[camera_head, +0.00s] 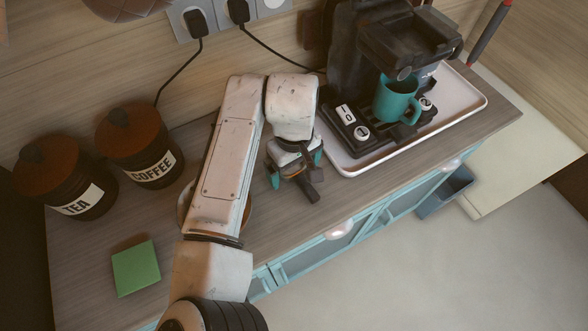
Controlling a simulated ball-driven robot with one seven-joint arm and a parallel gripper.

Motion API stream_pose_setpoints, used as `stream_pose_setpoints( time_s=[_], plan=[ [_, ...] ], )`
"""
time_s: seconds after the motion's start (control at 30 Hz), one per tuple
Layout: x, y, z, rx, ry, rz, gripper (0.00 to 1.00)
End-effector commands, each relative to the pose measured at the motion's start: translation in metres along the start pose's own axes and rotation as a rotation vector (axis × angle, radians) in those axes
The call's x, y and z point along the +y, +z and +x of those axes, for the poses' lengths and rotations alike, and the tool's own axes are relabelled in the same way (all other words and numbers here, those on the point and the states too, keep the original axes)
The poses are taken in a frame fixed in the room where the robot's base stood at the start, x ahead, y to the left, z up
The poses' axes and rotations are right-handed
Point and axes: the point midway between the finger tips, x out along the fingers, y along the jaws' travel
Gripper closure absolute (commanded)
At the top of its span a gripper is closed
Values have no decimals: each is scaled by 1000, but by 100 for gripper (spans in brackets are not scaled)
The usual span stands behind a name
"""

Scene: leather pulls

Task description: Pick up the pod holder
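My gripper (295,172) points down over the counter, left of the coffee machine. Its two teal-tipped fingers are spread apart, one on each side of a dark object with a short handle, which looks like the pod holder (308,190). The handle sticks out toward the counter's front edge. The rest of the pod holder is mostly hidden under my gripper. I cannot make out whether either finger touches it.
A coffee machine (355,55) stands on a white tray (345,168) with a teal mug (396,98). Tea (70,188) and coffee (140,150) jars stand at left. A green block (136,268) lies near the front left. A plate is partly hidden behind my arm.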

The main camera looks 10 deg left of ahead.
Motion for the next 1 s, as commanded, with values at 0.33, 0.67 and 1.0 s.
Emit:
stream_pose_setpoints(
  time_s=[0.33, 0.67, 1.0],
  plan=[
    [0, 0, 0, 0, 0, 1, 33],
    [0, 0, -1, 1, 0, 1, 55],
    [1, -1, -11, 3, 2, 1, 55]
  ],
)
